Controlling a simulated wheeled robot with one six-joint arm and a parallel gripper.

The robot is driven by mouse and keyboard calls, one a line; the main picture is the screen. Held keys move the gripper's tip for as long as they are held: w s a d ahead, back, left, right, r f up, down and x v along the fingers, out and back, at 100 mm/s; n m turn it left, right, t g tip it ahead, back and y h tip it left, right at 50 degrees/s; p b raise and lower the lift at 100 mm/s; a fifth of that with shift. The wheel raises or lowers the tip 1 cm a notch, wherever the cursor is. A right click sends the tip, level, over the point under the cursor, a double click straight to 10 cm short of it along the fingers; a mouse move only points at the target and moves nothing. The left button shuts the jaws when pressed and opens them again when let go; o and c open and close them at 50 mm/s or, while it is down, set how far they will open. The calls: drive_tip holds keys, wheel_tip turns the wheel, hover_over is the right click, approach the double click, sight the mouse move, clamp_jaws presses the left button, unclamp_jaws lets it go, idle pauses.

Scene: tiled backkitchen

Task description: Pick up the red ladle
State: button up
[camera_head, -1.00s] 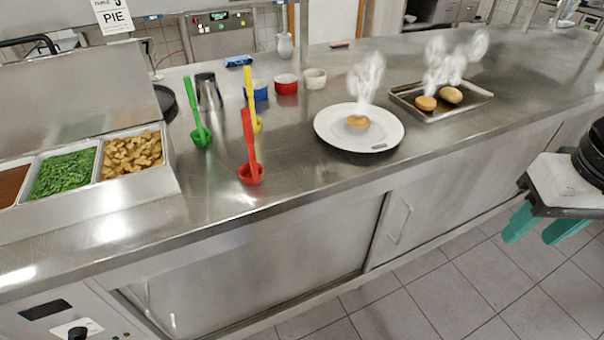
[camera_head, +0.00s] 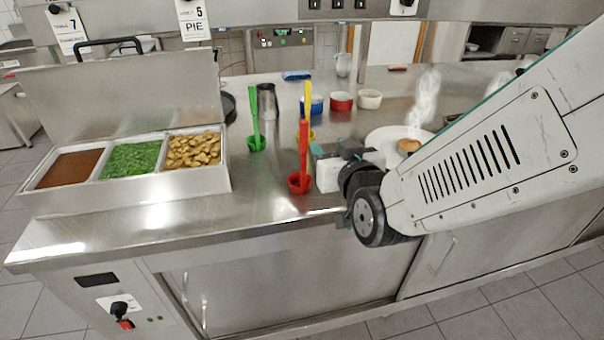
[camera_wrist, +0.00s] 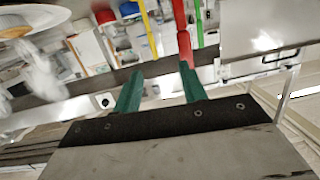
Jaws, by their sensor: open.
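The red ladle (camera_head: 303,155) stands upright on the steel counter, its cup at the bottom and its handle pointing up. In the wrist view the red ladle (camera_wrist: 183,35) appears just beyond the tip of the right finger. My gripper (camera_head: 322,150) is just right of the ladle's handle in the head view, with its fingers partly hidden. In the wrist view my gripper (camera_wrist: 161,73) has its two teal fingers apart, with nothing held between them. I cannot tell whether a finger touches the ladle.
A green ladle (camera_head: 256,125) stands to the left and a yellow ladle (camera_head: 308,98) just behind the red one. A food tray unit (camera_head: 120,200) is at left. Blue, red (camera_head: 341,102) and white bowls stand behind. A white plate (camera_head: 378,135) with a pie is partly behind my arm.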

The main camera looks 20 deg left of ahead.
sight(305, 141)
drive_tip(key=a, duration=0.1)
drive_tip(key=s+a, duration=0.1)
drive_tip(key=a+t+y, duration=0.1)
drive_tip(key=shift+s+f+n, duration=0.15)
drive_tip(key=shift+s+n, duration=0.15)
drive_tip(key=shift+s, duration=0.05)
drive_tip(key=shift+a, duration=0.3)
drive_tip(key=x, duration=0.7)
drive_tip(key=shift+w, duration=0.25)
clamp_jaws()
